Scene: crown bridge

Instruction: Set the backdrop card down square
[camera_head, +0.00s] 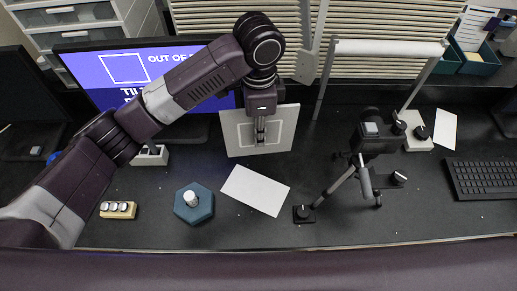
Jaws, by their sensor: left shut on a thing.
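My left gripper (260,138) points down at the back middle of the desk, shut at a pale square panel. I take this panel, with a thin grey square outline on its face, to be the backdrop card (284,141). It looks slightly turned against the desk edge. The gripper hides its middle, and whether it touches the desk is unclear. A plain white card (255,190) lies askew on the desk in front of it. My right gripper is not in view.
A small tripod with a black device (372,141) stands to the right. A blue hexagonal base with a white piece (193,199) and a wooden block with several metal-topped pieces (117,210) lie front left. A monitor (130,75), a slatted screen and a keyboard (484,178) border the desk.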

